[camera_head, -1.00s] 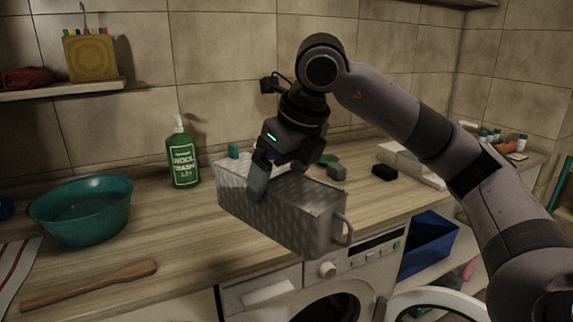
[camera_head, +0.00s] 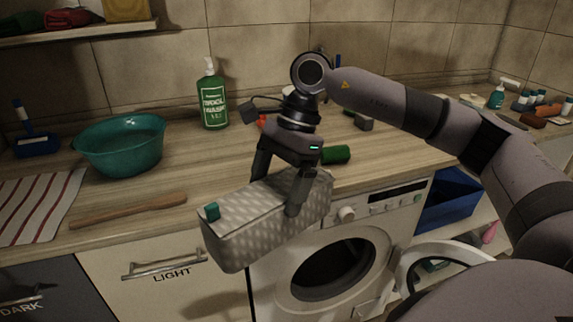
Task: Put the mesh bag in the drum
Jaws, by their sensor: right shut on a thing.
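The mesh bag (camera_head: 235,239) is a grey, patterned, box-shaped bag with a small teal tab at its left end. My right gripper (camera_head: 276,194) is shut on it from above, with fingers on either side near its right half. The bag is held in the air at the counter's front edge, overlapping the light cabinet and the washer's left side in the picture. The drum (camera_head: 336,268) is the dark round opening of the white washing machine (camera_head: 268,292), below and right of the bag. The round washer door (camera_head: 408,268) stands open to the right. My left gripper is not in view.
The wooden counter (camera_head: 190,165) holds a teal basin (camera_head: 120,150), a wooden paddle (camera_head: 125,209), a green wash bottle (camera_head: 213,98) and a green roll (camera_head: 336,155). A blue bin (camera_head: 449,197) sits right of the washer. My forearm crosses the right side.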

